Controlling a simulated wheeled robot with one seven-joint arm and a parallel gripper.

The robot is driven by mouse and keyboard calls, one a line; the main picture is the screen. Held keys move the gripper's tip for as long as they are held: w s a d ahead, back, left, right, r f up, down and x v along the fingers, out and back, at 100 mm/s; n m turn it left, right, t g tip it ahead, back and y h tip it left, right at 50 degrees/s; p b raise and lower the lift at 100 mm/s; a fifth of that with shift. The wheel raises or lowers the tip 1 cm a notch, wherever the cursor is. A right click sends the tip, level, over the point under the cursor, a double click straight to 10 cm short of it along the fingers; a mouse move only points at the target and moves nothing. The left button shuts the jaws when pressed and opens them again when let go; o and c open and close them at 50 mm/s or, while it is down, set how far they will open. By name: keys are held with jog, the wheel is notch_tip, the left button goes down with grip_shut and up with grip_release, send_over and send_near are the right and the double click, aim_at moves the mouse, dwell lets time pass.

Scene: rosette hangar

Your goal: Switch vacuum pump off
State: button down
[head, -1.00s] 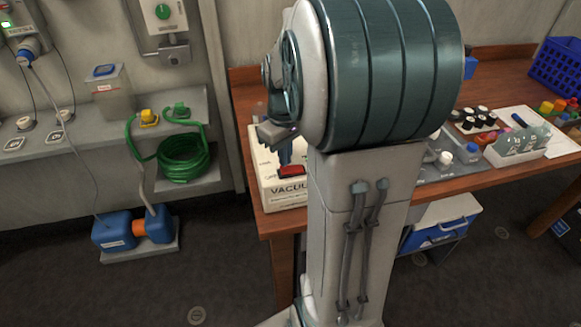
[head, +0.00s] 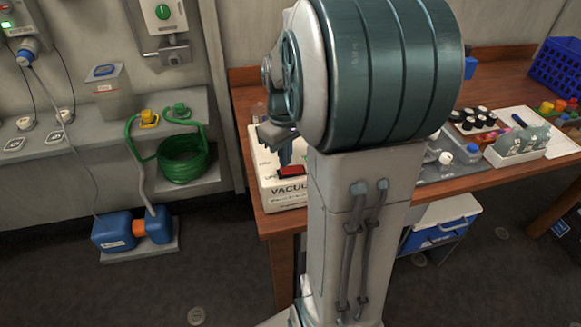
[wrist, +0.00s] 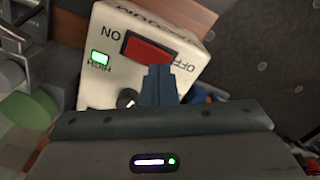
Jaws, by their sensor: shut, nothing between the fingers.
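The vacuum pump (head: 287,197) is a cream box on the left end of the wooden table, partly hidden by my arm. Its red rocker switch (head: 291,171) is on the top face. In the wrist view the switch (wrist: 150,47) lies between the ON and OFF labels, with a lit green lamp (wrist: 100,57) near the ON side and a dark knob (wrist: 128,98) below. My gripper (wrist: 158,70) is shut and empty, its blue fingertips overlapping the switch's lower edge near OFF. I cannot tell whether they touch it. The head view shows my gripper (head: 286,154) just above the switch.
A tray of dark-capped vials (head: 474,121) and a white rack (head: 517,148) stand on the table's right side. A blue crate (head: 556,66) is at the back right.

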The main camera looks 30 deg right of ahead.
jog(key=shift+f+b, duration=0.75)
jog(key=shift+f, duration=0.25)
dwell(0.8)
jog(key=shift+r, duration=0.1)
jog(key=shift+r+p, duration=2.85)
jog(key=shift+r, duration=0.7)
jog(key=s+a+r+m+t, duration=0.2)
jog(key=s+a+t, duration=0.1)
jog(key=s+a, duration=0.9)
jog(key=shift+s+r+m, duration=0.3)
jog(key=shift+s+m, duration=0.1)
